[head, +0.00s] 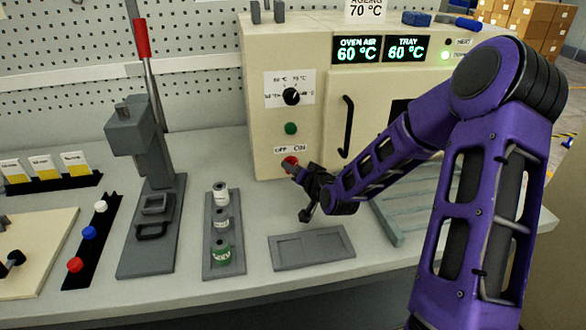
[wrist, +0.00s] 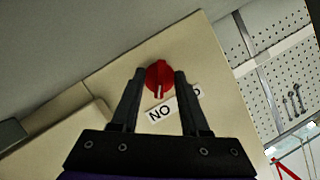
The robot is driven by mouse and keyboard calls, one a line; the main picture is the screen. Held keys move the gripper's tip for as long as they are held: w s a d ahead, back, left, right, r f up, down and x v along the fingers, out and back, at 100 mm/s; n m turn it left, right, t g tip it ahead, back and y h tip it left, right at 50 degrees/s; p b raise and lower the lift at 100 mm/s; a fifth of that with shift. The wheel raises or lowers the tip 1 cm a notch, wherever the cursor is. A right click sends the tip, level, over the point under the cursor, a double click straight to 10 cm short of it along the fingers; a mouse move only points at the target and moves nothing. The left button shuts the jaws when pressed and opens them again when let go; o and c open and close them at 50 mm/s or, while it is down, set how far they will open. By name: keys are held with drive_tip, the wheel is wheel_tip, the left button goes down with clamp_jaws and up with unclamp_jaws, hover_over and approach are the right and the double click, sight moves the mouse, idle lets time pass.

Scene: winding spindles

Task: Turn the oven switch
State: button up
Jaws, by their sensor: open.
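The oven (head: 262,110) is a cream box at the back of the bench. Its red switch (head: 289,161) sits low on the front under an "OFF ON" label, partly hidden by my gripper (head: 296,170). In the wrist view the red switch (wrist: 159,82) shows a pale pointer mark towards the bottom of the picture. My open gripper (wrist: 160,73) has one finger on each side of the switch; I cannot tell whether they touch it.
Above the switch are a green button (head: 291,128) and a black dial (head: 291,96). The oven door has a black handle (head: 347,127). Below lie a grey tray (head: 312,248) and a rack with spools (head: 221,220). A lever press (head: 145,160) stands left.

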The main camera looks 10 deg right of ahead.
clamp_jaws()
drive_tip(key=shift+n+b, duration=0.3)
drive_tip(key=shift+b, duration=0.1)
drive_tip(key=shift+a+f+n+h+b, duration=0.15)
drive_tip(key=shift+n+h+b, duration=0.4)
drive_tip(key=shift+b, duration=0.5)
drive_tip(key=n+h+b, duration=0.1)
drive_tip(key=n+b, duration=0.1)
drive_tip(key=shift+a+n+h+b, duration=0.15)
drive_tip(key=shift+n+h+b, duration=0.1)
drive_tip(key=shift+h+b, duration=0.1)
drive_tip(key=shift+a+r+n+h, duration=0.1)
drive_tip(key=shift+r+n+h, duration=0.15)
drive_tip(key=shift+n+h, duration=0.75)
drive_tip(key=n+h, duration=0.1)
drive_tip(key=n, duration=0.2)
drive_tip(key=shift+h, duration=0.3)
